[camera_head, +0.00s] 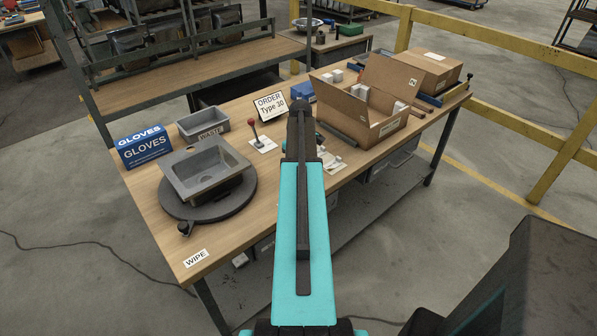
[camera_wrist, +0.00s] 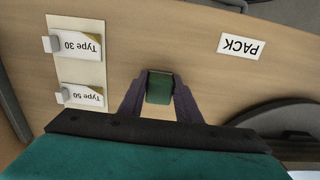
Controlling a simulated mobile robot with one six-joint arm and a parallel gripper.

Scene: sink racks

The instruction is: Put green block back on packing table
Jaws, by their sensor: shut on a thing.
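The green block (camera_wrist: 159,87) sits between the two dark fingers of my gripper (camera_wrist: 160,95) in the wrist view. The gripper is shut on it. The wooden packing table (camera_head: 230,235) fills the middle of the head view, and its top (camera_wrist: 190,25) lies under the block in the wrist view. I cannot tell whether the block touches the table or hangs just above it. In the head view my turquoise arm reaches over the table's front edge and hides the gripper and block.
A PACK label (camera_wrist: 241,46) and Type 30 and Type 50 cards (camera_wrist: 82,97) lie near the gripper. An open carton (camera_head: 370,110) stands right. A grey sink (camera_head: 206,166) rests on a round turntable (camera_head: 240,200), left. A WASTE bin (camera_head: 203,125) stands behind it.

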